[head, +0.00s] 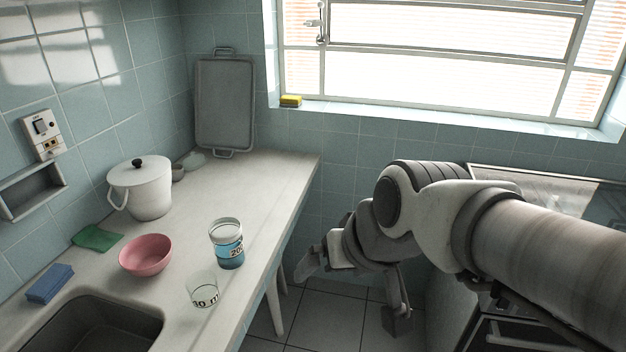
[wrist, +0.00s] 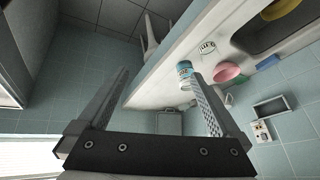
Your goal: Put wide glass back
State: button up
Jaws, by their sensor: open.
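A clear glass with blue contents and a "200" label (head: 227,246) stands upright on the counter near its right edge. It also shows in the wrist view (wrist: 185,72). A smaller, empty-looking clear glass with dark lettering (head: 202,289) stands in front of it, by the sink, and also shows in the wrist view (wrist: 207,47). I cannot tell for sure which is the wide glass. My gripper (head: 348,297) is right of the counter, apart from both glasses. In the wrist view its fingers (wrist: 161,77) are spread wide with nothing held between them.
The counter (head: 265,185) holds a pink bowl (head: 145,256), a white lidded pot (head: 142,190), a green cloth (head: 97,238) and a blue sponge (head: 49,283). A sink (head: 90,325) is at the front. A tray (head: 225,105) leans at the back. The counter's back right is clear.

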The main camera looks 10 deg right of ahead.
jog(key=s+d+r+h, duration=0.1)
jog(key=s+d+h, duration=0.1)
jog(key=s+d, duration=0.3)
jog(key=shift+d, duration=0.2)
jog(key=shift+s+r, duration=0.1)
